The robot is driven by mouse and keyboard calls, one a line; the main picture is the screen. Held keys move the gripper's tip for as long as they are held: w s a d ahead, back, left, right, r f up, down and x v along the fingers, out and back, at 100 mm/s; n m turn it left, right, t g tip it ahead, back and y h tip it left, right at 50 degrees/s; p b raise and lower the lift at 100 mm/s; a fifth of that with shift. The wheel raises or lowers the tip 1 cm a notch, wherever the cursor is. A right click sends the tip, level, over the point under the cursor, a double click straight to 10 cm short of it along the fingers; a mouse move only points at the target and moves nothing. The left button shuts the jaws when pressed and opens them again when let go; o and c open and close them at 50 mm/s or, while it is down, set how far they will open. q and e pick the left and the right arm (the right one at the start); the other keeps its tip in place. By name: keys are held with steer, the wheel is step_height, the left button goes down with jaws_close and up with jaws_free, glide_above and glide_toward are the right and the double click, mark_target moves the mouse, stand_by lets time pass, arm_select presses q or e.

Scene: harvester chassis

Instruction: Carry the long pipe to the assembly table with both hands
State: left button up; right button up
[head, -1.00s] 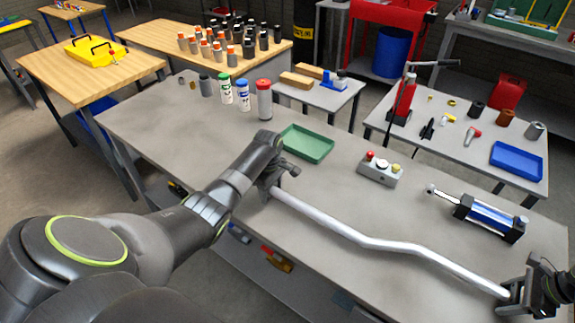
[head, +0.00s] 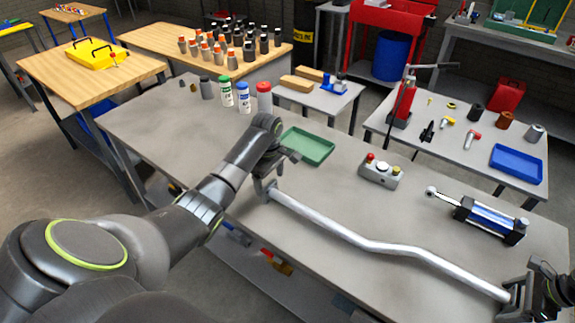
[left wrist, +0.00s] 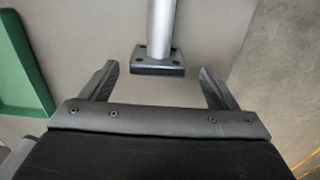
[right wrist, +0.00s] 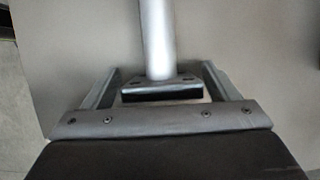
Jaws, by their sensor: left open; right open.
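The long pipe (head: 365,243) is a silvery, bent tube lying along the front of the grey table (head: 215,122), with a dark flange at each end. My left gripper (head: 268,186) is at its left end, open. In the right wrist view the right flange (right wrist: 160,88) lies deeper between the fingers, apart from both. I cannot tell which table is the assembly table.
A green tray (head: 308,146), a button box (head: 380,172) and a blue cylinder (head: 490,217) lie behind the pipe. Several bottles (head: 243,96) stand at the back. Wooden tables (head: 75,70) are at the far left. A side table (head: 455,150) stands behind.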

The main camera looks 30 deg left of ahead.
arm_select(q)
step_height(320, 180, up, 5)
steer(key=shift+r, duration=0.35)
arm_select(e)
steer(key=shift+r, duration=0.1)
steer(key=v, duration=1.1)
steer(key=shift+d+r, duration=0.15)
steer(key=shift+r, duration=0.25)
steer(key=shift+f, duration=0.1)
